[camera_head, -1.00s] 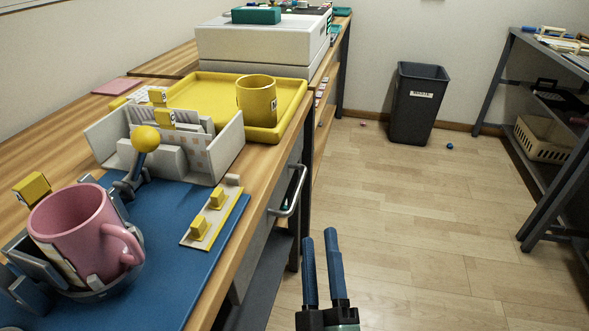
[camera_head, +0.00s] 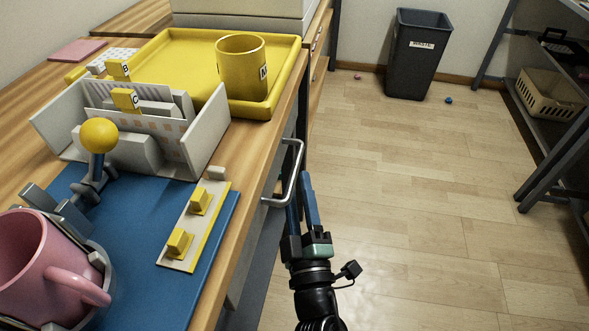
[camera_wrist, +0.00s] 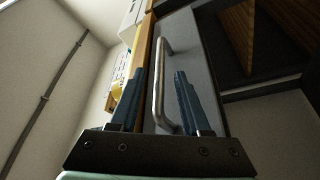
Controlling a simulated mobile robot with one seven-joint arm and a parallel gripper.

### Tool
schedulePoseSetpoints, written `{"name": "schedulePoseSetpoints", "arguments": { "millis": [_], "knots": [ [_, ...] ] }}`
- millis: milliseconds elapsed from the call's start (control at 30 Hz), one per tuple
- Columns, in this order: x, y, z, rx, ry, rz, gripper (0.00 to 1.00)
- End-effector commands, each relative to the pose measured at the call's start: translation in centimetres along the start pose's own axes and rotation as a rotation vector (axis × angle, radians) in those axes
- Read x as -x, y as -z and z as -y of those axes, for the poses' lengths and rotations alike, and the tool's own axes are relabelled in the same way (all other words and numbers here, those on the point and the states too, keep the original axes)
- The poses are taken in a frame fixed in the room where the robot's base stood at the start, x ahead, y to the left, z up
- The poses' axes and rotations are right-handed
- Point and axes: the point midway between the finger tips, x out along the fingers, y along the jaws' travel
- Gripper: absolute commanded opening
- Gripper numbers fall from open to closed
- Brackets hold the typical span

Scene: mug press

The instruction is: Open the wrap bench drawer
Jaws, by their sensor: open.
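The wrap bench drawer has a grey front (camera_wrist: 192,45) with a silver bar handle (camera_head: 294,172) on the bench's right side. The drawer looks shut. My gripper (camera_head: 304,190) is open, its blue fingers by the near end of the handle. In the wrist view the handle (camera_wrist: 159,88) runs between the two fingertips of my gripper (camera_wrist: 160,82), with a gap on each side. I cannot tell how far the fingers reach past the bar. Part of the drawer front is hidden by the bench edge in the head view.
On the bench stand a pink mug (camera_head: 40,270) in the press, a yellow tray (camera_head: 190,45) with a yellow mug (camera_head: 241,68), and a blue mat (camera_head: 140,230). A dark bin (camera_head: 415,55) stands at the back wall. The floor (camera_head: 420,200) right of the bench is clear.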

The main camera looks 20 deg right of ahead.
Motion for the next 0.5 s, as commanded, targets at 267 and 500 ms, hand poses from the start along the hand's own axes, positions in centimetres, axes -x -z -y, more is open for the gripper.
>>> {"name": "schedulePoseSetpoints", "arguments": {
  "millis": [267,500],
  "knots": [
    [-3.6,0.0,0.0,0.0,0.0,-0.001,0.47],
    [-4.5,0.0,0.1,0.0,0.001,0.0,0.47]
  ]
}}
